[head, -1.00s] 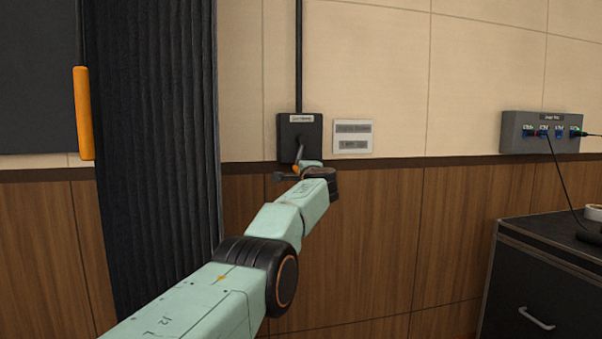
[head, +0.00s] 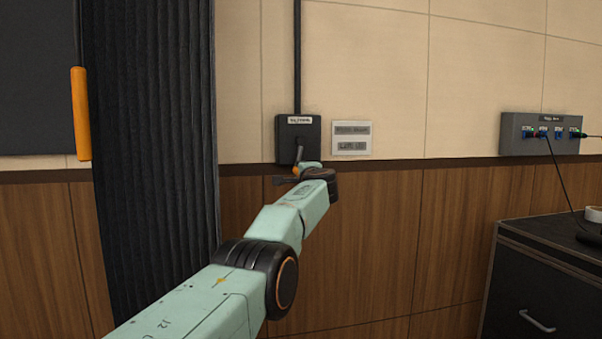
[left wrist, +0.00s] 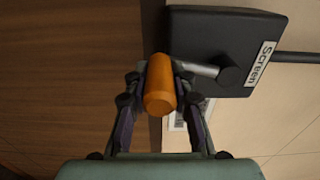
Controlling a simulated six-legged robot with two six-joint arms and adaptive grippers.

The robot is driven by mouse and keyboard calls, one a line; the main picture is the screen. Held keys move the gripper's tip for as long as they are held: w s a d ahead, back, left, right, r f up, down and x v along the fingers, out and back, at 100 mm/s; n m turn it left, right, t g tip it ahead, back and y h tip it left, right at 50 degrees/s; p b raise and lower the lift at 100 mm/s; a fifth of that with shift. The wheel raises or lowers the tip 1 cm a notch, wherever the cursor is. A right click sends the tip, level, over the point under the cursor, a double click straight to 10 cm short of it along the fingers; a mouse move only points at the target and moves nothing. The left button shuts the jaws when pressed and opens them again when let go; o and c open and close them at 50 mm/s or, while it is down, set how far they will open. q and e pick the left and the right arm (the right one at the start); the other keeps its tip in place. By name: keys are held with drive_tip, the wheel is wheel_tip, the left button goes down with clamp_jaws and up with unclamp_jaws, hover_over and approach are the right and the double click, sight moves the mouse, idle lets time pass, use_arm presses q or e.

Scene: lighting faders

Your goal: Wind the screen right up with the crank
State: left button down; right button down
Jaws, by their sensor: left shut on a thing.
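The crank's black wall box (head: 297,135) is mounted on the wall, with a vertical dark tube rising from it. In the left wrist view the box (left wrist: 222,45) bears a label reading "Screen". A grey crank arm (left wrist: 195,66) runs from the box's hub to an orange handle (left wrist: 160,88). My left gripper (left wrist: 160,85) is shut on the orange handle, one finger on each side. In the head view the gripper (head: 296,174) is just below the box, largely hidden by my wrist. My right gripper is in neither view. The screen cannot be made out for certain.
A black pleated curtain (head: 150,130) with an orange bar (head: 81,113) beside it hangs on the left. A pale label plate (head: 351,139) is right of the box. A socket panel (head: 541,133) and a black drawer cabinet (head: 545,285) stand at the right.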

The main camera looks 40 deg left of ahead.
use_arm(q)
drive_tip(key=shift+r, duration=0.5)
drive_tip(key=c, duration=1.1)
unclamp_jaws()
drive_tip(key=shift+f, duration=0.3)
drive_tip(key=shift+f, duration=0.1)
